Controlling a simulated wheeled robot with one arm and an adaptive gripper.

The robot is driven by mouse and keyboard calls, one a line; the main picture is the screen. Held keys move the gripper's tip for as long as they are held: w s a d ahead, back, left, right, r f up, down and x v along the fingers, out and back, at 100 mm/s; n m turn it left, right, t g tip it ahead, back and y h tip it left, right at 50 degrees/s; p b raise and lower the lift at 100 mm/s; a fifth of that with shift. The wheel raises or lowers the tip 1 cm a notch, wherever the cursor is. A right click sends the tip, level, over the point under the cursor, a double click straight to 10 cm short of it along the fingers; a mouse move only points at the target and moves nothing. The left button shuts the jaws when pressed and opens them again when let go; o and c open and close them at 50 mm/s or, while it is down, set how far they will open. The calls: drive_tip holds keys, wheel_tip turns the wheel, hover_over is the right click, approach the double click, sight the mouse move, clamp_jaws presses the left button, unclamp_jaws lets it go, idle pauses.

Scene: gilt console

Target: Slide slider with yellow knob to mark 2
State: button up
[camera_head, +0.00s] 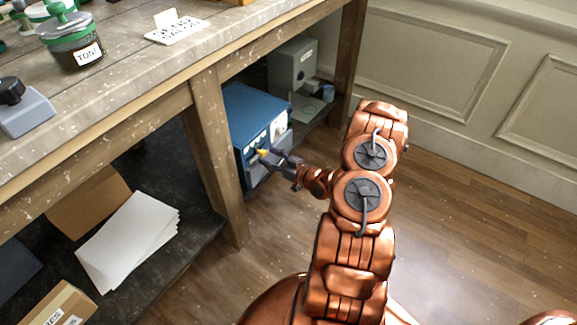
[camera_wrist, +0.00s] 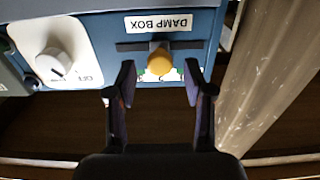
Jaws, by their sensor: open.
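The blue box (camera_head: 252,108) stands on the lower shelf, its front facing my arm. It also shows in the wrist view (camera_wrist: 95,6), upside down, with a "DAMP BOX" label (camera_wrist: 162,23). The slider's round yellow knob (camera_wrist: 160,61) sits over a dark horizontal slot (camera_wrist: 128,46). Small marks on a white scale beside the knob are partly hidden and I cannot read them all. My gripper (camera_wrist: 159,80) is open, its two fingers on either side of the knob with gaps to both. In the head view my gripper (camera_head: 272,160) reaches the box front at the yellow knob (camera_head: 263,153).
A white dial (camera_wrist: 55,63) is beside the slider on the same panel. A wooden table leg (camera_head: 218,150) stands close to the box. A grey box (camera_head: 292,65) is behind it on the shelf. Papers (camera_head: 130,240) lie on the shelf at left. Open floor is at right.

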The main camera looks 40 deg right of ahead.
drive_tip(key=v, duration=0.9)
drive_tip(key=shift+r, duration=0.1)
idle(0.5)
